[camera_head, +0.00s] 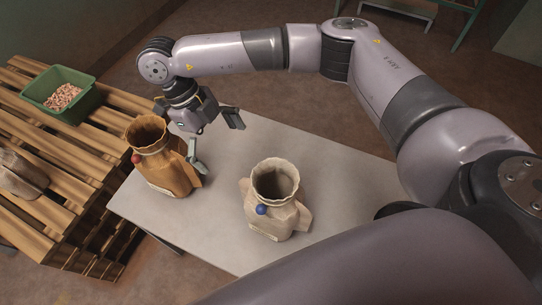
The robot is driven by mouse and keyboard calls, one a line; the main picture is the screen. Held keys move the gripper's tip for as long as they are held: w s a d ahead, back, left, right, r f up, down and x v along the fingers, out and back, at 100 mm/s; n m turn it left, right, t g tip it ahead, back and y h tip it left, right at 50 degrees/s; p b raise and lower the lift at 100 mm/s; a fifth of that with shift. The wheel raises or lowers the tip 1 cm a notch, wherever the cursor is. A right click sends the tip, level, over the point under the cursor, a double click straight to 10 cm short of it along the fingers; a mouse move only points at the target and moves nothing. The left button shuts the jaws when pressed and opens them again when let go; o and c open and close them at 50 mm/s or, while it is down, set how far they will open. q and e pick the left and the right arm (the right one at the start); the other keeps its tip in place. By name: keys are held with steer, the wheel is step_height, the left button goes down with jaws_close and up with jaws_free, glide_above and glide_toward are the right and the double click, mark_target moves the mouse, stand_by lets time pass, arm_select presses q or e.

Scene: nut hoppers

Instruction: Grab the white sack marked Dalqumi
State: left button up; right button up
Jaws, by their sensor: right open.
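A white sack (270,215) stands upright and open-topped on the light grey table (330,175). It has a blue round piece on its front and a pale label low down, with lettering too small to read. A brown sack (165,172) with a red round piece stands to its left on the same table. My right gripper (216,143) is open and empty, with its fingers spread, above the table behind and between the sacks. Its lower finger is close beside the brown sack; I cannot tell if they touch. My left gripper is not in view.
A wooden pallet stack (52,165) stands left of the table. The table's right part is clear. A green-legged stand is at the back.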

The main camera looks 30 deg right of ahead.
steer(key=p, duration=0.2)
glide_toward(248, 187)
steer(key=p+x, duration=0.4)
steer(key=x, duration=0.6)
steer(key=shift+w+f, duration=0.1)
steer(key=shift+w, duration=0.05)
steer(key=shift+d+f, duration=0.1)
steer(key=shift+f, duration=0.15)
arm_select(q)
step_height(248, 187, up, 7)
arm_select(e)
steer(key=shift+c, duration=0.4)
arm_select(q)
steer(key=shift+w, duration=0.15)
arm_select(e)
jaws_close()
